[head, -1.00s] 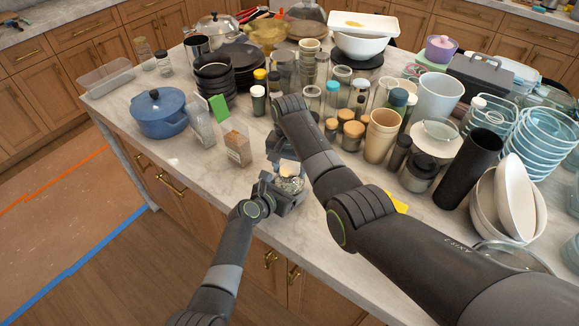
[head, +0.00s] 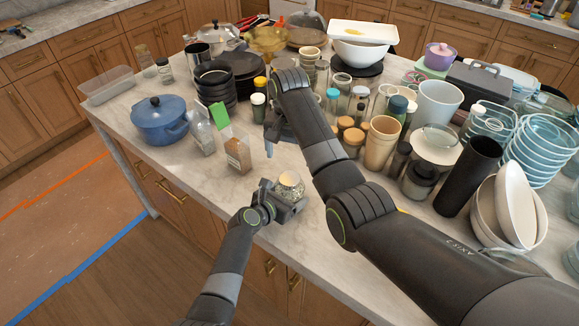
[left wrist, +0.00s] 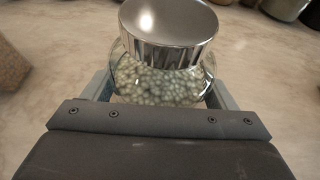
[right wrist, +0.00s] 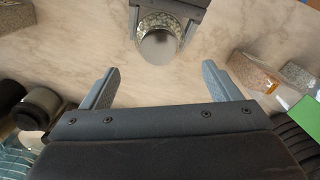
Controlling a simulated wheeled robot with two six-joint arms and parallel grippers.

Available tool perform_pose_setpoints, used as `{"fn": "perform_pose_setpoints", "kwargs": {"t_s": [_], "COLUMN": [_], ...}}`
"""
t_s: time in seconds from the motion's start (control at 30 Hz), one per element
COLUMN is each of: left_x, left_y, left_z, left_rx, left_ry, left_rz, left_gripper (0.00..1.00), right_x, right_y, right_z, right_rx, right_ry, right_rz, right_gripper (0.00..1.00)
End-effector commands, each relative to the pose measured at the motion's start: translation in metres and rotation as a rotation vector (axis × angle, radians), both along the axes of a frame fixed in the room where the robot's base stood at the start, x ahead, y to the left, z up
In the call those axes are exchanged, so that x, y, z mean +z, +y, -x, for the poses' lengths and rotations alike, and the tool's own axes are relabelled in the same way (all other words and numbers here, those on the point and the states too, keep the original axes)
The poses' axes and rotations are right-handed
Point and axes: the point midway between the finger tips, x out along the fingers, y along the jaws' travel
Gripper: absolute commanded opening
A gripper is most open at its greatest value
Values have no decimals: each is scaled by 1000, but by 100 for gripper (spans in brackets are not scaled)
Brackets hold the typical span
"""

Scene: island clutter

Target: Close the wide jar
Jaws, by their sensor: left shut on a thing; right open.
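The wide jar (left wrist: 160,82) is clear glass filled with pale round beads, and a shiny metal lid (left wrist: 168,30) sits on its top. In the head view the jar (head: 282,192) stands near the counter's front edge, with the lid (head: 291,181) looking pale. My left gripper (head: 284,196) is shut around the jar's body, one finger on each side. My right gripper (head: 276,140) is open and empty, behind and above the jar. In the right wrist view the lid (right wrist: 159,45) lies beyond and between the open fingers. I cannot tell whether the lid is fully seated.
A bag of brown grains (head: 238,155) and another clear bag (head: 202,132) stand left of the jar. A blue pot (head: 160,122) is further left. Several jars and cups crowd the counter behind. The marble counter (head: 225,190) around the jar is clear.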

Motion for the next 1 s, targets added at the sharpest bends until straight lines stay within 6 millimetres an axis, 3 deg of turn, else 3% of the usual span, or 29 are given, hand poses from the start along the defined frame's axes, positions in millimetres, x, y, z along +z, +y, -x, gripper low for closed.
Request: {"fn": "perform_pose_setpoints", "kwargs": {"t_s": [0.2, 0.57, 0.6, 0.77, 1.0], "left_x": [0, 0, 0, 0, 0], "left_y": [0, 0, 0, 0, 0], "left_z": [0, 0, 0, 0, 1], "left_rx": [0, 0, 0, 0, 0], "left_ry": [1, 1, 1, 0, 0], "left_rz": [1, 1, 1, 0, 0], "left_gripper": [16, 16, 81, 100, 100], "right_x": [31, 38, 38, 38, 38], "right_y": [0, 0, 0, 0, 0], "right_z": [-1, 0, 0, 0, 0], "right_rx": [-1, -1, -1, -1, -1], "right_ry": [-2, 0, 0, 0, 0], "right_rz": [2, 1, 1, 1, 1], "right_gripper": [83, 83, 83, 83, 83]}}
